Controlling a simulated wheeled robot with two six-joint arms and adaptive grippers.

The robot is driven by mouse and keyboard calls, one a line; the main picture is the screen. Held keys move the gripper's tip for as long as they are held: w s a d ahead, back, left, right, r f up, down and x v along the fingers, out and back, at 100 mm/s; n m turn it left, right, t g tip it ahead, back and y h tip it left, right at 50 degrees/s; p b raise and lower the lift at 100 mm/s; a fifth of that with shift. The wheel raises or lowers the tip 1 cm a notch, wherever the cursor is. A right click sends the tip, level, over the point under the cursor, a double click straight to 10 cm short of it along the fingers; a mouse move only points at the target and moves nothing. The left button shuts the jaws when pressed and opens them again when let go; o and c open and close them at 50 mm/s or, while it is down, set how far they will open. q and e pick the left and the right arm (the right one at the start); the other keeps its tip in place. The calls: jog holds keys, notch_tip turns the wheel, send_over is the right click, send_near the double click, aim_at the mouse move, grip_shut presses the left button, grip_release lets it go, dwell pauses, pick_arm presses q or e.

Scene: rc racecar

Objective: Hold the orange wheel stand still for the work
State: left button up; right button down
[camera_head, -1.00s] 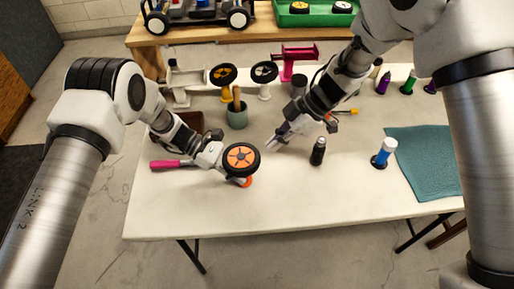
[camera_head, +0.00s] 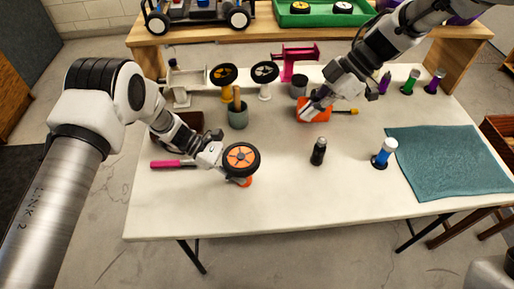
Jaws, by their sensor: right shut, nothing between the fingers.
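The orange wheel stand (camera_head: 246,182) is at the front left of the table, mostly hidden under a black-tired wheel with an orange hub (camera_head: 241,159). My left gripper (camera_head: 234,178) reaches in from the left, low beside the stand under the wheel. The wheel covers most of its fingers, so whether they grip the stand is hidden.
A black bottle (camera_head: 318,151) and a blue bottle with a white cap (camera_head: 384,153) stand right of the wheel. A teal cloth (camera_head: 450,160) lies at right. A green cup (camera_head: 238,113) and yellow and white wheel stands (camera_head: 265,90) are behind. The front strip is clear.

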pick_arm(q)
jog(key=o, duration=1.2)
jog(key=shift+c, duration=0.2)
jog(key=v, duration=1.2)
